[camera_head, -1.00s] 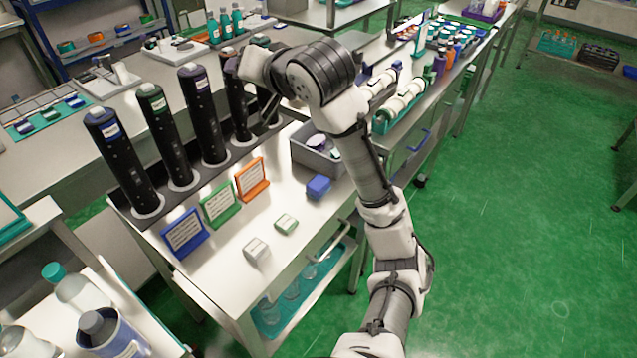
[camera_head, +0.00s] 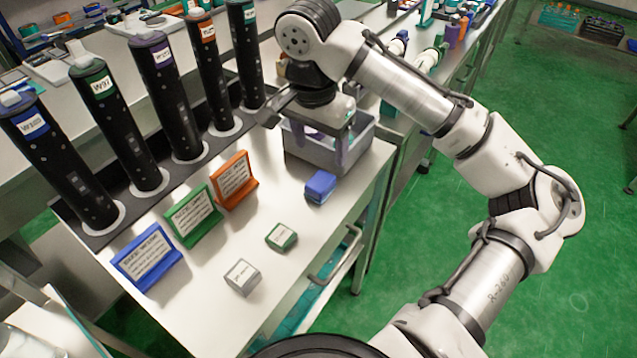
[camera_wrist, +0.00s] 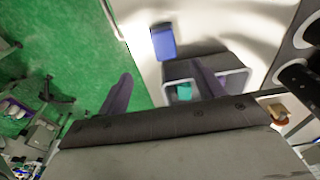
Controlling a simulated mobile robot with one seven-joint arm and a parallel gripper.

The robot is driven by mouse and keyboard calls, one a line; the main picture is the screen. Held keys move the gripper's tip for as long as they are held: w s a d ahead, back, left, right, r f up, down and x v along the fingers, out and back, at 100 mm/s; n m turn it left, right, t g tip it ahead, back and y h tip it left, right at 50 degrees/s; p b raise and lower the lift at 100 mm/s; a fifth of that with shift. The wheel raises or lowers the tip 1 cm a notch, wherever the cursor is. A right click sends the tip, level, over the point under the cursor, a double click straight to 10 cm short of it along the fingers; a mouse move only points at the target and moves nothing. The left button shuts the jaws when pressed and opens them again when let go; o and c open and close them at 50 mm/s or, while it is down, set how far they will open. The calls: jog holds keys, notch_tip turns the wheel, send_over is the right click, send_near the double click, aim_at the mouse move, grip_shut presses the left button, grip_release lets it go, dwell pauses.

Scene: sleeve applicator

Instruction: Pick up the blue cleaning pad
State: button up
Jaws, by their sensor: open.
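The blue cleaning pad (camera_head: 320,187) is a small block lying on the white bench top, just in front of the grey bin. In the wrist view the blue pad (camera_wrist: 163,40) lies beyond my fingertips, near the top of the picture. My gripper (camera_head: 318,150) points down over the grey bin, behind the pad and apart from it. In the wrist view its two dark fingers (camera_wrist: 163,76) are spread wide with nothing between them.
The grey bin (camera_head: 368,138) stands at the bench's right edge. A green block (camera_head: 281,237) and a grey-white block (camera_head: 242,277) lie nearer. Blue (camera_head: 147,256), green (camera_head: 194,215) and orange (camera_head: 234,180) signs stand left, before tall black tubes (camera_head: 172,95). Green floor lies right.

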send_over(320, 180)
jog(key=s, duration=0.1)
notch_tip(320, 180, down, 6)
jog(key=shift+s+d+f, duration=0.1)
jog(key=shift+w+f+p, duration=0.2)
jog(key=shift+f, duration=0.65)
jog(key=shift+w+f+p, duration=0.15)
jog(key=shift+f, duration=0.75)
jog(key=shift+w+f+p, duration=0.2)
jog(key=shift+f, duration=0.65)
jog(key=c, duration=1.1)
jog(key=shift+r, duration=0.1)
notch_tip(320, 180, up, 20)
jog(key=shift+f+b, duration=0.1)
jog(key=shift+b, duration=0.25)
jog(key=o, duration=0.4)
jog(key=shift+c, duration=1.4)
